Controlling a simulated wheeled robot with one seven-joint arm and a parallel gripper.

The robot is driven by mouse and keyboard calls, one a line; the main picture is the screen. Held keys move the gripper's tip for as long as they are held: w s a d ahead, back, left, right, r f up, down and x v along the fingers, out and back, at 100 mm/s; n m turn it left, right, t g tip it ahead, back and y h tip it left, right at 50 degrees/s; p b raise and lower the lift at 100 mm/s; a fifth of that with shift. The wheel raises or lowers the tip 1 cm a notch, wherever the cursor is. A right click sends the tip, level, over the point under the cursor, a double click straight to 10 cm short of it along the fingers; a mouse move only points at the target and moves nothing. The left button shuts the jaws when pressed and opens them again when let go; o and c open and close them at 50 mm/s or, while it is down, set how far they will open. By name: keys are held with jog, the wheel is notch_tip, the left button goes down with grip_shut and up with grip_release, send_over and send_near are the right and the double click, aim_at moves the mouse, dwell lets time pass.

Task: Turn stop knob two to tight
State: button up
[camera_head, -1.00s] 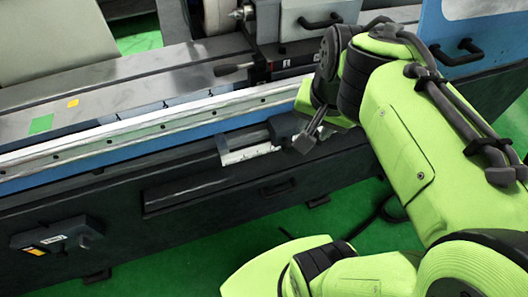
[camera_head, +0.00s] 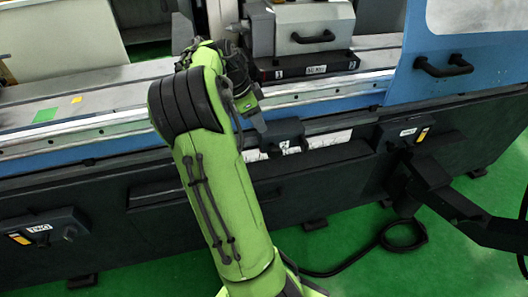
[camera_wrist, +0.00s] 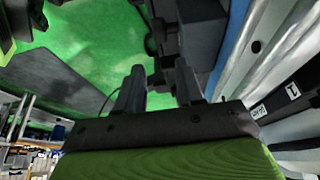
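No stop knob shows clearly in either view, and I cannot tell which part is stop knob two. My gripper hangs over the front rail of the grinder in the head view, largely hidden by my arm. The wrist view shows its two dark fingers (camera_wrist: 158,88) apart with nothing held between them. A black block (camera_head: 286,131) sits on the machine front just right of my gripper. White labelled plates (camera_head: 328,139) lie beside it. In the wrist view a white label marked with a digit (camera_wrist: 292,90) is right of the fingers.
A black bar with white labels (camera_head: 315,71) lies under the grey headstock-like unit (camera_head: 312,25). A blue guard (camera_head: 460,40) with a black handle stands at the right. A control box (camera_head: 45,230) is at the lower left, another (camera_head: 408,132) at the right.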

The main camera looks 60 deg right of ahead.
aim_at(275, 148)
jog(key=b+x, duration=0.4)
jog(key=x, duration=1)
jog(key=shift+s+f+b, duration=0.1)
jog(key=shift+f+b, duration=0.2)
jog(key=c, duration=0.7)
